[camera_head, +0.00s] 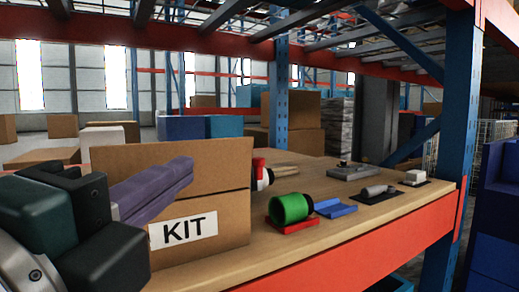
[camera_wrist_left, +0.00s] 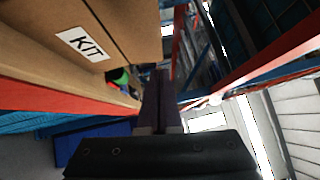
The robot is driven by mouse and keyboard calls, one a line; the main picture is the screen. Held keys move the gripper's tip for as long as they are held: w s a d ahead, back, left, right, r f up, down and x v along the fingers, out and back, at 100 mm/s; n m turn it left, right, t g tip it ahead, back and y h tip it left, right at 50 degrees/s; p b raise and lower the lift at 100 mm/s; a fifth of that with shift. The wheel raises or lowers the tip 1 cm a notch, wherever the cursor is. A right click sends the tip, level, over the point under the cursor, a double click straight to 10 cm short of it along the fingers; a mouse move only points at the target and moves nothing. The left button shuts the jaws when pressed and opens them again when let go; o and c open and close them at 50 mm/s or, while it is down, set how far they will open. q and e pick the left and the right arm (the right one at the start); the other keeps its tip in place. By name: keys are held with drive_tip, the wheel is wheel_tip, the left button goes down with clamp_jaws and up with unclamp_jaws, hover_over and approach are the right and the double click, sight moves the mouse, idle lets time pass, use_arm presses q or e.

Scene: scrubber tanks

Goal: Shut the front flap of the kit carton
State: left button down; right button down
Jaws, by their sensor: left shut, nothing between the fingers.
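The kit carton (camera_head: 222,228) is a brown box with a white KIT label, standing at the left end of the wooden bench. Its front flap (camera_head: 222,162) stands upright above the crease over the front wall. The carton (camera_wrist_left: 62,17) and flap (camera_wrist_left: 135,25) also show at the upper left of the left wrist view. My left gripper (camera_head: 188,170) is shut and empty, its purple fingers in front of the flap in the head view. In the left wrist view the fingertips (camera_wrist_left: 160,75) lie near the flap's edge; I cannot tell whether they touch. The carton's inside is hidden.
On the bench (camera_head: 330,228), right of the carton, lie a green cup-like part (camera_head: 290,208) on a red holder, a blue holder (camera_head: 335,207), a grey cylinder piece (camera_head: 377,192) and a white block (camera_head: 415,177). A blue rack post (camera_head: 458,130) stands at the right end.

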sight(194, 146)
use_arm(q)
drive_tip(key=w, duration=0.1)
drive_tip(key=w+a, duration=0.1)
drive_tip(key=w, duration=0.1)
drive_tip(key=w+r, duration=0.1)
drive_tip(key=w, duration=0.1)
drive_tip(key=shift+a, duration=0.15)
drive_tip(key=shift+w+a, duration=0.25)
drive_tip(key=shift+w, duration=0.15)
drive_tip(key=shift+p, duration=0.3)
